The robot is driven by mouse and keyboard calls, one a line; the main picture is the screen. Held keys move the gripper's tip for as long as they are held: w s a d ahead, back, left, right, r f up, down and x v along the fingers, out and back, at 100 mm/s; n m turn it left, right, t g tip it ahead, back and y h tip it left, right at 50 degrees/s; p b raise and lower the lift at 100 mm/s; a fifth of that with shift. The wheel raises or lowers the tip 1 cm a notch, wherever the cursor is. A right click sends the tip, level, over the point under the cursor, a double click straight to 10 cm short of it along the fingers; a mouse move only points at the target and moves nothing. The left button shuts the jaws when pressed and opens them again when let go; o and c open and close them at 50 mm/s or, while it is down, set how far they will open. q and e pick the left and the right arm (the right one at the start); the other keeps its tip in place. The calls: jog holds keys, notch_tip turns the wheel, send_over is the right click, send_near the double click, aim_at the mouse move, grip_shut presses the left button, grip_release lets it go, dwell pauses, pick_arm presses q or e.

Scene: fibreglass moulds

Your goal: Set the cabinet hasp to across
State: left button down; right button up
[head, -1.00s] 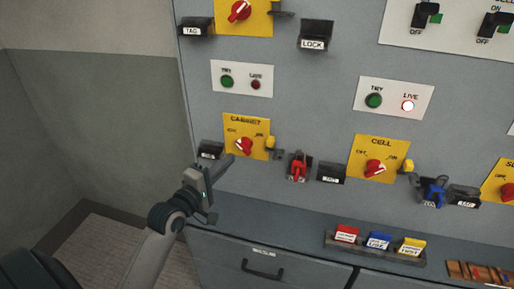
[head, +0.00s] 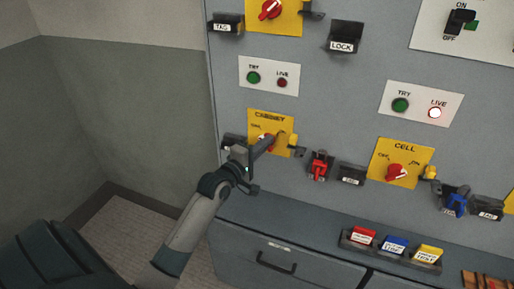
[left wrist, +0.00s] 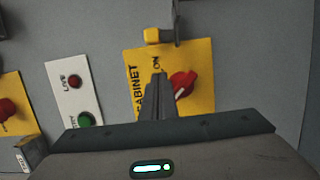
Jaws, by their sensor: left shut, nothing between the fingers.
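The yellow CABINET plate (head: 256,117) carries a red rotary knob, seen clearly in the left wrist view (left wrist: 184,83). Its hasp is a small yellow tab (head: 293,140) at the plate's right edge, by a grey bracket (head: 299,151). In the left wrist view the hasp (left wrist: 152,36) sits at the plate's ON end, clear of the knob. My left gripper (head: 269,143) is shut and empty, its fingertips in front of the plate near the knob, partly hiding it. In the left wrist view the fingertips (left wrist: 158,80) point toward the hasp; contact cannot be told. My right gripper is out of view.
A red padlock (head: 319,166) hangs right of the plate, with a dark labelled holder (head: 352,174) beside it. The CELL plate (head: 385,151) is further right. TRY and LIVE lights (head: 268,76) are above. A rack of coloured tags (head: 393,254) stands on the ledge below.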

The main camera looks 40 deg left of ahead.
aim_at(295, 157)
pick_arm(q)
jog(key=d, duration=0.1)
jog(key=w+d+p, duration=0.2)
jog(key=d, duration=0.1)
dwell(0.4)
jog(key=d+p, duration=0.1)
jog(key=d, duration=0.1)
jog(key=w+d+p, duration=0.1)
jog(key=d, duration=0.2)
jog(key=shift+w+d, duration=0.1)
jog(key=shift+d, duration=0.05)
dwell(0.5)
